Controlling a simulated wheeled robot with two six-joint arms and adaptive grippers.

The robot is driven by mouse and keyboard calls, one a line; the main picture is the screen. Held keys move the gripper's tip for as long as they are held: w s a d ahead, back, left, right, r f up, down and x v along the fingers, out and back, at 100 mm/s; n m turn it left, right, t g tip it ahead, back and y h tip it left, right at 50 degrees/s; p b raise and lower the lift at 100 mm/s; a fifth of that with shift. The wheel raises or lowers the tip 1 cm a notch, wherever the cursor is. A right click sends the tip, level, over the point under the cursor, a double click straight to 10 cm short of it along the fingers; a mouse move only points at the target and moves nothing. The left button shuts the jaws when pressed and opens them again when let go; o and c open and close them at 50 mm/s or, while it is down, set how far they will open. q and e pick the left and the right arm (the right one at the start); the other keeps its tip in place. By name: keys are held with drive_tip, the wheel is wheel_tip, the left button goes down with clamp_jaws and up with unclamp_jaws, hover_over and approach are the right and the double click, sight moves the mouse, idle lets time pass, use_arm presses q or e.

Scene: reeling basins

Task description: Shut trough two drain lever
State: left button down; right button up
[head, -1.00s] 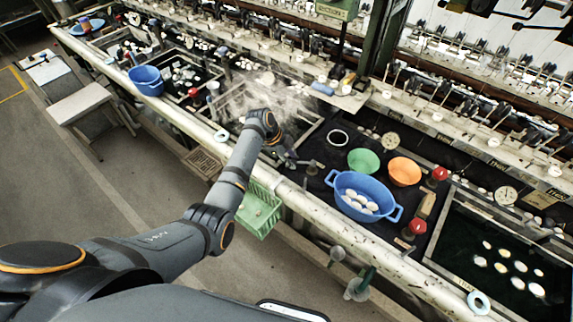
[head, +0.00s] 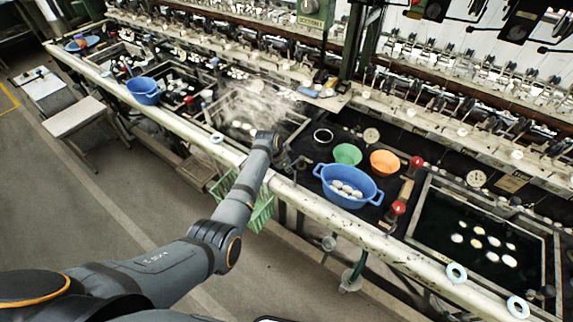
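Two levers with red ball knobs stand beside the right-hand dark water trough (head: 480,238): a rear red knob (head: 416,162) and a front red knob (head: 398,208). I cannot read which trough is number two. A steaming trough (head: 232,128) lies left of my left gripper (head: 297,163). That gripper is over the bench near the front rail, left of the blue two-handled basin (head: 347,197) and well apart from both red knobs. Its fingers are small and dark, so their opening is unclear. I see nothing held. My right gripper is out of view.
The blue basin holds several white cocoons. A green bowl (head: 347,154) and an orange bowl (head: 385,162) sit behind it. A pale rail (head: 335,225) runs along the front, with a green crate (head: 262,212) below. Reeling machinery lines the back.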

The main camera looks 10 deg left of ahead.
use_arm(q)
drive_tip(key=shift+s, duration=0.1)
idle(0.4)
drive_tip(key=c, duration=1.1)
unclamp_jaws()
drive_tip(key=shift+s+r, duration=0.15)
drive_tip(key=shift+r, duration=0.35)
drive_tip(key=v, duration=1.1)
drive_tip(key=shift+s, duration=0.15)
